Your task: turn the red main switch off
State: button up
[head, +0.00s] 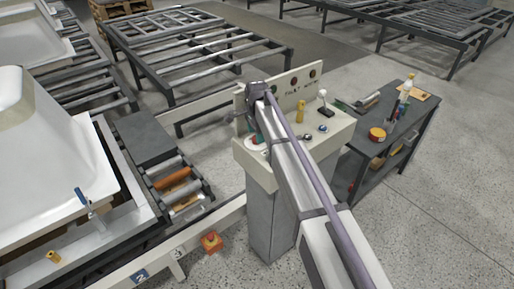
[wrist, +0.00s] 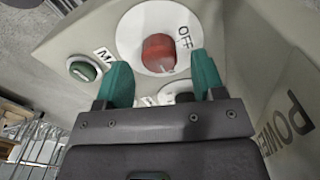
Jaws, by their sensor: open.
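The red main switch (wrist: 158,50) is a round red knob on a white disc, in the upper middle of the wrist view. The word OFF is printed on the disc, right of the knob. My gripper (wrist: 161,62) is open, with one teal finger to each side of the knob in that view; I cannot tell whether either touches it. In the head view my gripper (head: 258,137) is low over the left end of the cream control console (head: 262,178). There the knob is mostly hidden by the gripper and arm.
A green button (wrist: 84,69) and a partly hidden dark control (wrist: 184,98) are near the switch. The console also carries a yellow lever (head: 301,112) and a black joystick (head: 325,106). A dark workbench (head: 398,122) stands at right, a white bathtub shell (head: 45,150) at left.

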notch_tip(320, 180, down, 2)
jog(key=shift+f+b, duration=0.1)
jog(key=shift+b, duration=0.3)
jog(key=shift+r, duration=0.2)
jog(key=shift+c, duration=0.4)
jog(key=c, duration=0.8)
jog(key=shift+c, duration=0.2)
